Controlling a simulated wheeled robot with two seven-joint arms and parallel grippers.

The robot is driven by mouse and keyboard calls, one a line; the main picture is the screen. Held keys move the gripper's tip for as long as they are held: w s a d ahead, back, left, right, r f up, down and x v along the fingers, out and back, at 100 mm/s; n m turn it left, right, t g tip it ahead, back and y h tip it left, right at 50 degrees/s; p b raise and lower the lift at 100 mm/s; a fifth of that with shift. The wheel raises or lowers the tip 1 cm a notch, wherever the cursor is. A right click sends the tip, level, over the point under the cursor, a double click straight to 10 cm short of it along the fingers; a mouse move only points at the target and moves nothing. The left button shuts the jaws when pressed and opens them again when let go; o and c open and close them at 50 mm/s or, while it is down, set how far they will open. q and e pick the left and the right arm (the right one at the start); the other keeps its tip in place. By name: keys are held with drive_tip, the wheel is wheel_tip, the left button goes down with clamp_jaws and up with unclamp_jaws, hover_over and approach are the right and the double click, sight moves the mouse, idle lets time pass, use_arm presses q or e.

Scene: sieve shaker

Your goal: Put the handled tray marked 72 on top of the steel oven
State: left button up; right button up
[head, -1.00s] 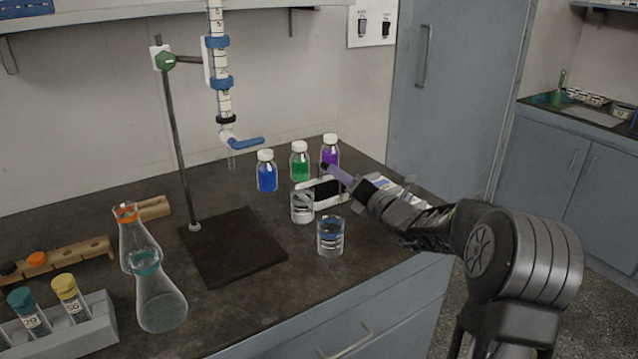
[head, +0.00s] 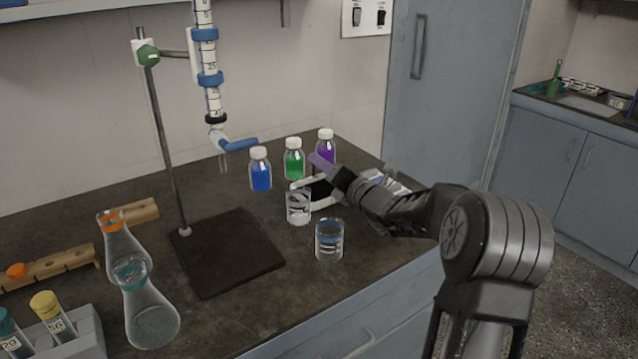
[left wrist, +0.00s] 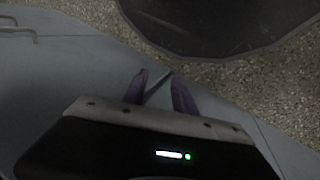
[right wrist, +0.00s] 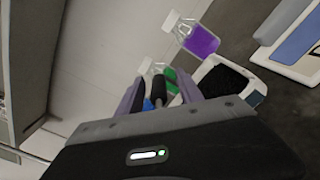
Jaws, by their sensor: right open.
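I cannot make out a handled tray marked 72 or a steel oven in any view. My right gripper (head: 320,163) is open above the back of the dark bench, in front of the purple-filled bottle (head: 326,146). In the right wrist view its fingers (right wrist: 160,85) are apart, with nothing clearly held. A white-rimmed thing with a black inside (right wrist: 228,82) lies below and beside them, and I see no number on it. My left gripper shows only in the left wrist view (left wrist: 158,88).
Green (head: 294,158) and blue (head: 260,170) bottles, two glass beakers (head: 329,241), a burette stand (head: 165,130), flasks (head: 150,315) and a tube rack (head: 85,335) stand on the bench (head: 110,190). A second counter (head: 575,108) with small items is at the far right.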

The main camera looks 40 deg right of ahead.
drive_tip(key=shift+s+r, duration=0.1)
drive_tip(key=shift+s, duration=0.05)
idle(0.3)
clamp_jaws()
idle(1.2)
